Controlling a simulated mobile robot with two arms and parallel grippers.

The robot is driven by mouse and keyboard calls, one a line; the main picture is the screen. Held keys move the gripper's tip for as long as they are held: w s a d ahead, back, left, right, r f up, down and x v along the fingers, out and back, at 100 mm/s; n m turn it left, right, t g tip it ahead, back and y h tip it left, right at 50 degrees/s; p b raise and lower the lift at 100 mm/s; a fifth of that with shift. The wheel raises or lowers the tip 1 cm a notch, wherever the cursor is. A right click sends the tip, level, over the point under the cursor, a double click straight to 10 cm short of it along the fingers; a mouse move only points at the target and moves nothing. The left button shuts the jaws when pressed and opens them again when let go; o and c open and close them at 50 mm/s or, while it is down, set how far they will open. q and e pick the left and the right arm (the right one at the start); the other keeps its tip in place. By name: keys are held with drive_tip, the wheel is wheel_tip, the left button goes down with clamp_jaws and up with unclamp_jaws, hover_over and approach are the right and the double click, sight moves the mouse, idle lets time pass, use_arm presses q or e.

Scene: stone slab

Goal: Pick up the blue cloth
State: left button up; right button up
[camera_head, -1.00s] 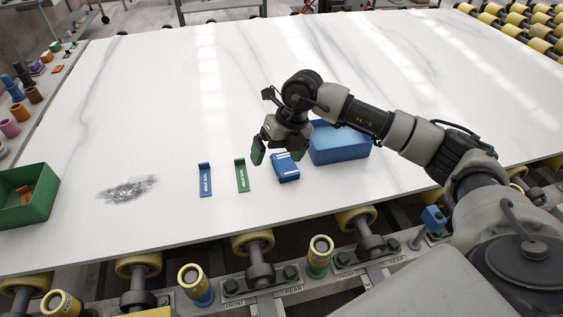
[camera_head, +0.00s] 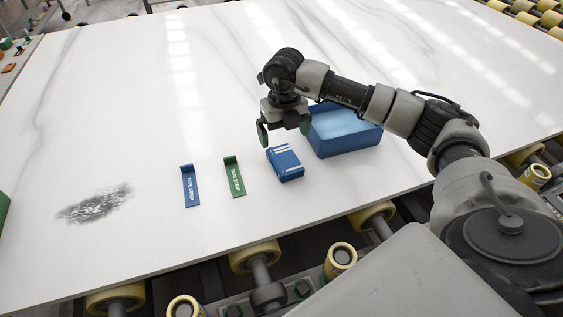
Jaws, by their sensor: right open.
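The blue cloth (camera_head: 286,165) is a small folded block with white stripes, lying on the white stone slab (camera_head: 130,130) near its front edge. My right gripper (camera_head: 284,137) is open and empty, above and just behind the cloth, with its fingers pointing down. It appears apart from the cloth. My left gripper is not in view.
A blue bin (camera_head: 345,138) stands close right of the cloth, partly behind my right arm. A green tape strip (camera_head: 234,180) and a blue tape strip (camera_head: 190,190) lie to the left. A grey scuffed patch (camera_head: 95,204) is farther left. Yellow rollers (camera_head: 254,256) line the front edge.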

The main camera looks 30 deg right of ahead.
sight(284, 158)
drive_tip(key=f, duration=0.3)
drive_tip(key=shift+s+f, duration=0.15)
drive_tip(key=shift+s, duration=0.1)
drive_tip(key=f, duration=0.3)
drive_tip(key=f+p, duration=0.1)
drive_tip(key=f, duration=0.1)
drive_tip(key=shift+w+d+f, duration=0.2)
drive_tip(key=shift+w+f, duration=0.1)
drive_tip(key=shift+w, duration=0.1)
drive_tip(key=shift+c, duration=0.3)
drive_tip(key=c, duration=1)
